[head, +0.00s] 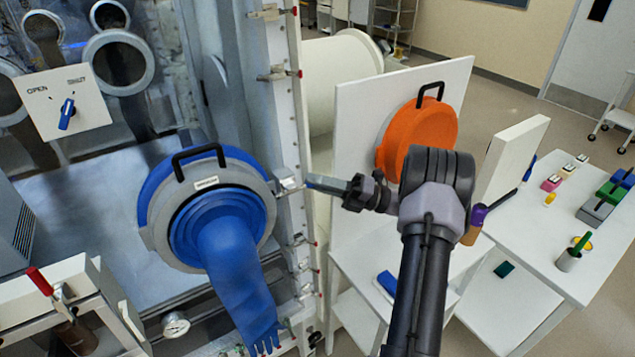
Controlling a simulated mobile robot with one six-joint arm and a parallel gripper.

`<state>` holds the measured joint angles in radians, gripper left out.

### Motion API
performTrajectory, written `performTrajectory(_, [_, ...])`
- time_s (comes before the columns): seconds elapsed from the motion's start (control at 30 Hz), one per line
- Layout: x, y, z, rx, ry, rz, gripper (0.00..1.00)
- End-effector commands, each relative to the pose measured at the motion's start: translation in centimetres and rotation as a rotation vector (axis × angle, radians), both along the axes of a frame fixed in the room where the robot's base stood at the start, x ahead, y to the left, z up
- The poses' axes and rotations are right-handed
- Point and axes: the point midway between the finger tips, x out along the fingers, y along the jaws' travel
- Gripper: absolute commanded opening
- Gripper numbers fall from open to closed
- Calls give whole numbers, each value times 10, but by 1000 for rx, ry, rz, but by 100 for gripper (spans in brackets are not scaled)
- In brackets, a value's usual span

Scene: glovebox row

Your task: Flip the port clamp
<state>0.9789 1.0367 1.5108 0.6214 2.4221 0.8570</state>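The glove port (160,225) is a grey ring with a black handle on the glovebox front, and a long blue glove (232,270) hangs out of it. A small metal clamp piece (287,187) sits at the ring's right edge. I cannot tell for sure that it is the port clamp. My gripper (312,183) points left, with its tips close to this piece. I cannot tell whether they touch, or whether the fingers are open or shut. A red-handled toggle clamp (42,283) stands at the lower left, far from my gripper.
Similar metal latches (278,74) line the upright frame beside the port. An orange port cover (415,132) with a black handle is on a white panel (355,125) behind my arm. A white table (540,240) with small items stands at the right.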

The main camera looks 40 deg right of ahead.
Motion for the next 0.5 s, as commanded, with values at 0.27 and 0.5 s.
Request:
performTrajectory(0.27, [0, 0, 1, 1, -1, -1, 35])
performTrajectory(0.5, [0, 0, 7, -1, -2, 0, 35])
